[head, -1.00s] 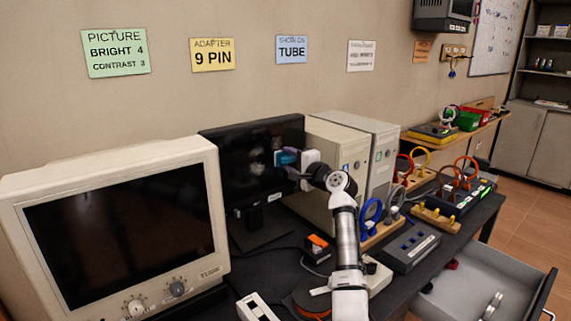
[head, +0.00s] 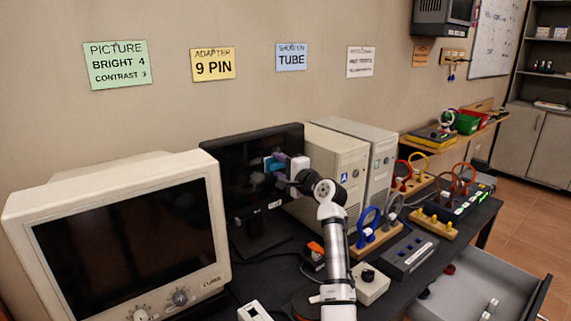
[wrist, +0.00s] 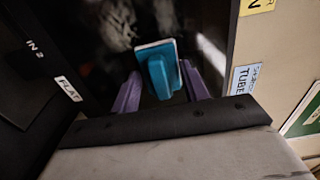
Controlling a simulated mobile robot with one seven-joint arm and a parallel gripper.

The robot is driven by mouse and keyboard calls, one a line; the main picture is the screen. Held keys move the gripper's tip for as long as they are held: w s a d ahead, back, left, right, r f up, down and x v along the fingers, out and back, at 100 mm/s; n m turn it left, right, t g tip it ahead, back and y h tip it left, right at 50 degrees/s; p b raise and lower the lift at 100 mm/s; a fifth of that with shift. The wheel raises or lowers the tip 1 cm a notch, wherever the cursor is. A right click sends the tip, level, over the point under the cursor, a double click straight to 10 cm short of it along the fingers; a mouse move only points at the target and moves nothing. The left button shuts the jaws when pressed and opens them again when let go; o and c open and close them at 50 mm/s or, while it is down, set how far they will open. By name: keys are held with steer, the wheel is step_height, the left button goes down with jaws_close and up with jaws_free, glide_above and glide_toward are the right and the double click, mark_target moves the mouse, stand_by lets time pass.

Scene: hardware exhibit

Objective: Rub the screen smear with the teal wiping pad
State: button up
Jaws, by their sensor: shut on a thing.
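The teal wiping pad (head: 271,165) is held in front of the dark flat screen (head: 236,150). In the wrist view the pad (wrist: 158,76) sits between the purple fingers of my gripper (wrist: 160,92), which is shut on it. Its pale face points toward the screen. A pale, cloudy smear (wrist: 114,22) shows on the dark glass in the wrist view, up and left of the pad. In the head view my gripper (head: 279,163) and the pad cover part of the screen's right half. I cannot tell whether the pad touches the glass.
A beige tube monitor (head: 125,235) stands at the left. Beige computer towers (head: 338,150) stand close to the right of the flat screen. Racks with coloured cable loops (head: 372,235) and small boxes crowd the desk. An open drawer (head: 480,290) juts out at the lower right.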

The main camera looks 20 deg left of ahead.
mark_target(257, 162)
steer(key=shift+s+a+p, duration=0.95)
steer(key=shift+s+a, duration=0.2)
steer(key=shift+s, duration=0.2)
steer(key=shift+s+a+p, duration=0.65)
steer(key=shift+s, duration=0.3)
steer(key=shift+s+a+p, duration=0.6)
steer(key=shift+s+p, duration=0.05)
steer(key=shift+s, duration=0.3)
steer(key=shift+w+r+p, duration=0.1)
steer(key=shift+r+p, duration=0.7)
steer(key=shift+r, duration=0.15)
steer(key=shift+w+d+f+b, duration=0.15)
steer(key=shift+w+d+b, duration=0.45)
steer(key=shift+w, duration=0.3)
steer(key=w+d+b, duration=0.2)
steer(key=w+d, duration=0.3)
steer(key=w, duration=0.2)
steer(key=shift+w+d+b, duration=0.15)
steer(key=shift+d+b, duration=0.2)
steer(key=p+v, duration=0.1)
steer(key=v, duration=0.5)
steer(key=shift+d, duration=0.15)
